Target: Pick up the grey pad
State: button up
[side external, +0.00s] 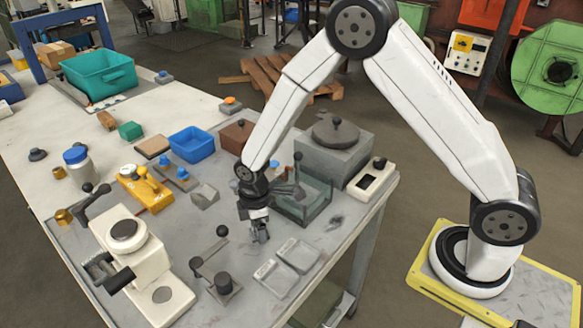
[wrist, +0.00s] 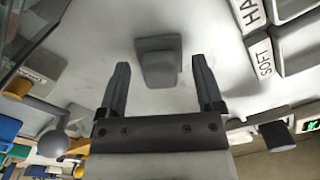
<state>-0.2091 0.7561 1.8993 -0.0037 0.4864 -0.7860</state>
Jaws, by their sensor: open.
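The grey pad (wrist: 158,58) shows in the wrist view as a small grey block with a raised top, lying on the pale tabletop. My gripper (wrist: 160,66) is open, with one finger on each side of the pad in that picture and a gap at both sides. Whether the fingertips are level with the pad or above it, I cannot tell. In the side external view my gripper (side external: 260,236) points down low over the table, between the glass-walled box and the two small trays. I cannot clearly make out the pad there.
The glass-walled box (side external: 304,200) stands close behind my gripper. The trays (side external: 298,255), labelled HARD and SOFT in the wrist view, lie close by at the front. A lever fixture (side external: 222,283) and a grey block (side external: 204,195) stand to the left.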

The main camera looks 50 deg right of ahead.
dwell(0.5)
grip_shut()
jog(key=shift+r, duration=0.75)
jog(key=s+d+r, duration=0.2)
jog(key=s+r, duration=0.9)
jog(key=s, duration=0.2)
jog(key=shift+s+d+r, duration=0.15)
jog(key=shift+s+r, duration=0.05)
jog(key=shift+s, duration=0.2)
